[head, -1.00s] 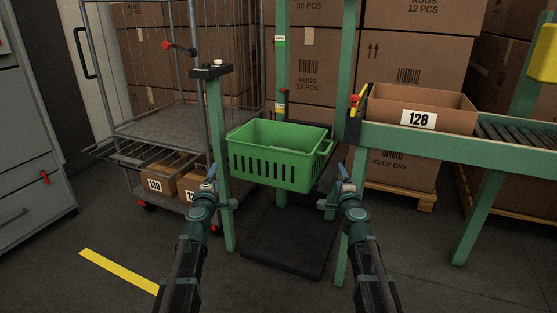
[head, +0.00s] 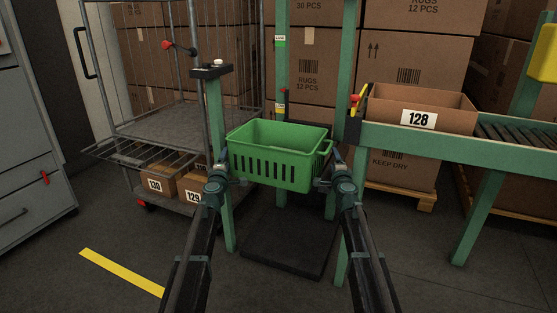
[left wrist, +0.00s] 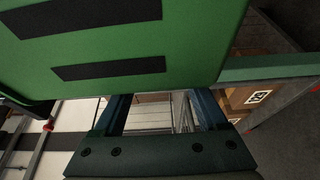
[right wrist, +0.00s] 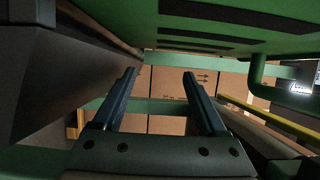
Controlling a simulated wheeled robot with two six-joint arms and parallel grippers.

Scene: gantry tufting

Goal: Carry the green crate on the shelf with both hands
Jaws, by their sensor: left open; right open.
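The green crate (head: 275,172) has slotted sides, looks empty and hangs or rests level between green posts; what bears it is hidden. My left gripper (head: 222,163) is at the crate's left end. In the left wrist view its open fingers (left wrist: 160,98) are empty below the crate's green wall (left wrist: 200,50). My right gripper (head: 336,158) is at the crate's right end, near a loop handle. In the right wrist view its open fingers (right wrist: 160,76) are empty, with the crate (right wrist: 290,12) above and the handle (right wrist: 258,75) to the right. I cannot tell whether either gripper touches the crate.
Green posts (head: 216,140) stand close on both sides, above a dark floor plate (head: 285,245). A wire cart (head: 150,120) with numbered boxes is at left. A roller conveyor (head: 450,145) carrying box 128 (head: 420,105) is at right. Stacked cartons (head: 410,50) fill the back.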

